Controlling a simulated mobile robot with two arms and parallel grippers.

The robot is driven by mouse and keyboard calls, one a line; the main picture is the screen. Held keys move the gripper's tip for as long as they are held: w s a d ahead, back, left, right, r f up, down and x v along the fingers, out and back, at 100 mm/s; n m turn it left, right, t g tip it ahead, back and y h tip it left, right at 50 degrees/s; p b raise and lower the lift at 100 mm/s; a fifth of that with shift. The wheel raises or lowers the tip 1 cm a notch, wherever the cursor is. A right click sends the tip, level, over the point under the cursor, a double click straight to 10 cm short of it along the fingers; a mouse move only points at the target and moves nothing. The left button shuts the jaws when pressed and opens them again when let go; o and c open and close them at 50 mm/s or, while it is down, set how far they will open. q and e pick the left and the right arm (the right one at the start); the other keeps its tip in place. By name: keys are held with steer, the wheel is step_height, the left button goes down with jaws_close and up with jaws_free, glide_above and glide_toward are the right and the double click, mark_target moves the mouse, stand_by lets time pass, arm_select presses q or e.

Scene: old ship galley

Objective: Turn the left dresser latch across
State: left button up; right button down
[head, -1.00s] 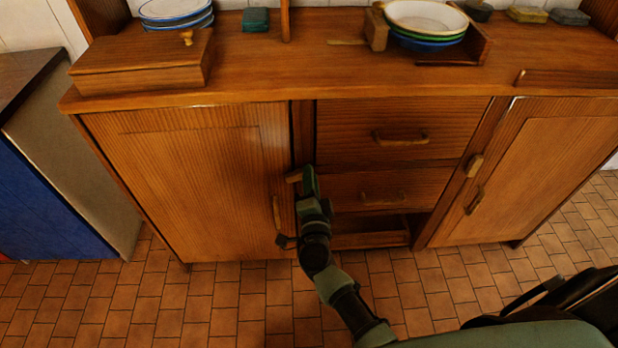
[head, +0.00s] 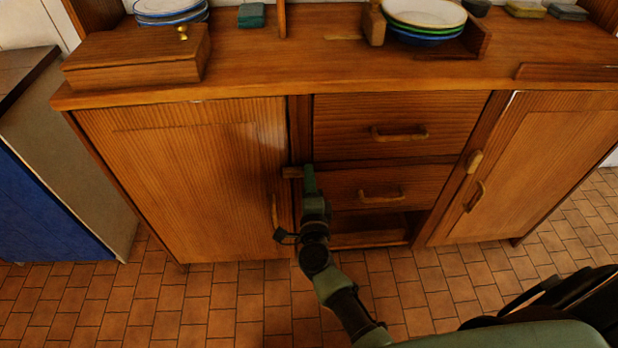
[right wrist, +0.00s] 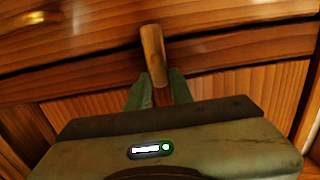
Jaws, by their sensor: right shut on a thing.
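The left dresser latch (head: 291,172) is a small wooden bar on the post beside the left door (head: 190,180). It lies about level, its left end reaching over the door's edge. My right gripper (head: 309,178) is at the latch's right end, partly hiding it. In the right wrist view the latch (right wrist: 153,55) stands out between the two green fingers of my right gripper (right wrist: 158,88), which is shut on it. The left door is shut, with an upright handle (head: 275,211). My left gripper is not in view.
Drawers (head: 400,125) with wooden handles are right of the latch, above an open gap. The right door (head: 540,165) has its own upright latch (head: 474,160). The worktop (head: 250,75) holds a box (head: 140,58) and stacked bowls (head: 425,15). Tiled floor lies in front.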

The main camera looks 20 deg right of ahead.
steer(key=shift+f, duration=0.2)
steer(key=c, duration=1.2)
jaws_free()
steer(key=shift+r, duration=0.1)
steer(key=shift+c, duration=0.2)
steer(key=shift+s, duration=0.1)
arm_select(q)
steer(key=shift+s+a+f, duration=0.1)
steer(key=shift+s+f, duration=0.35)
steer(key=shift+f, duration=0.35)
arm_select(e)
steer(key=v, duration=0.7)
steer(key=shift+s, duration=0.4)
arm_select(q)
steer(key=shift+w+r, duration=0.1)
arm_select(e)
steer(key=shift+a, duration=0.15)
